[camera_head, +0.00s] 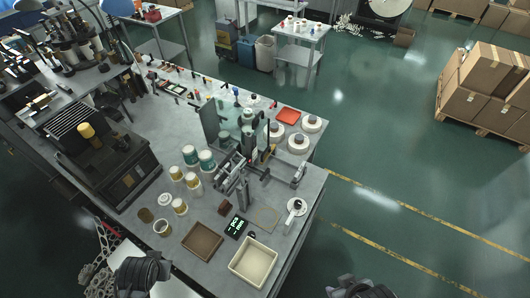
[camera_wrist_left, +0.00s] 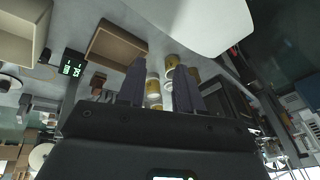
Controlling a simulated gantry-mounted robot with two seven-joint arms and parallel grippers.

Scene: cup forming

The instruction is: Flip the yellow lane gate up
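A metal forming machine (camera_head: 232,165) stands on the grey workbench in the head view. I cannot pick out the yellow lane gate for sure; a small yellowish piece (camera_head: 272,153) shows at the machine's right side, too small to tell its pose. My left gripper (camera_wrist_left: 160,66) is open and empty in the left wrist view, its two fingers apart. In the head view the dark end of my left arm is at the lower left, away from the machine. The dark end of my right arm (camera_head: 360,289) is cut by the bottom edge; its fingers cannot be made out.
On the workbench (camera_head: 150,230) are a brown tray (camera_head: 202,242), a cream bin (camera_head: 253,261), a dark display (camera_head: 235,227), several cups and lids (camera_head: 192,183), and white rolls (camera_head: 299,143). A dark machine (camera_head: 105,165) stands left. Open floor lies right.

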